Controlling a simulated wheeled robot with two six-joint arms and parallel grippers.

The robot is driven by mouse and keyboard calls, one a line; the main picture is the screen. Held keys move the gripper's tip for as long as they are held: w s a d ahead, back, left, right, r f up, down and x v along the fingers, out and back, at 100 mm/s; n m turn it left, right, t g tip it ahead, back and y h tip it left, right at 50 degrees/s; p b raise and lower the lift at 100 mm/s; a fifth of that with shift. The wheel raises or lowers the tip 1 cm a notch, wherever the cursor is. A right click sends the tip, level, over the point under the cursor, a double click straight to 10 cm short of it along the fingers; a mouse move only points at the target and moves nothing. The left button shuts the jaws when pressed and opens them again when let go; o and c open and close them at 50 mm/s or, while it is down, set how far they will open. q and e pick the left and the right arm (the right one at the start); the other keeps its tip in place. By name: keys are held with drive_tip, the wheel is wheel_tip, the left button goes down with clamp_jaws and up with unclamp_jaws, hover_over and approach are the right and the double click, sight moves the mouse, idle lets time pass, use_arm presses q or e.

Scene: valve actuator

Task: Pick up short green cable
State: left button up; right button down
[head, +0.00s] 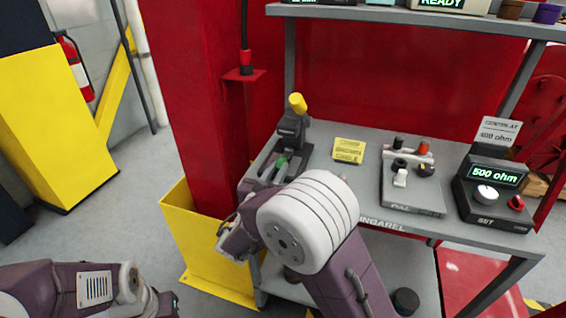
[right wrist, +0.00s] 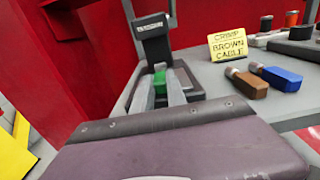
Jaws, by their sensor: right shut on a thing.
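The short green cable (right wrist: 160,83) is a small green piece between the two pale fingers of my right gripper (right wrist: 161,88) in the right wrist view. The fingers are shut on it. In the head view my right gripper (head: 272,168) and the green cable (head: 281,161) are at the left end of the grey bench, by a dark crimping tool (head: 292,130) with a yellow handle. I cannot tell whether the cable touches the tool's base. Part of my left arm shows at the lower left, but its fingertips are out of view.
A yellow sign (right wrist: 228,45) reads "CRIMP BROWN CABLE". A brown piece (right wrist: 249,84) and a blue piece (right wrist: 282,77) lie on the grey bench (head: 320,140). A switch box (head: 412,190) and a "500 ohm" meter (head: 492,190) stand to the right. A red column (head: 190,100) is at left.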

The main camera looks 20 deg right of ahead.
drive_tip(key=shift+r, duration=0.1)
drive_tip(key=shift+r, duration=0.35)
drive_tip(key=r+p, duration=0.1)
drive_tip(key=r, duration=0.1)
drive_tip(key=s+r+p, duration=0.1)
drive_tip(key=r, duration=0.1)
drive_tip(key=shift+d+r, duration=0.1)
drive_tip(key=shift+d, duration=0.05)
drive_tip(key=s+d+r+p, duration=0.2)
drive_tip(key=s+r, duration=0.3)
drive_tip(key=s, duration=0.5)
drive_tip(key=shift+d+r+p, duration=0.3)
drive_tip(key=shift+d+r, duration=0.1)
drive_tip(key=shift+d, duration=0.15)
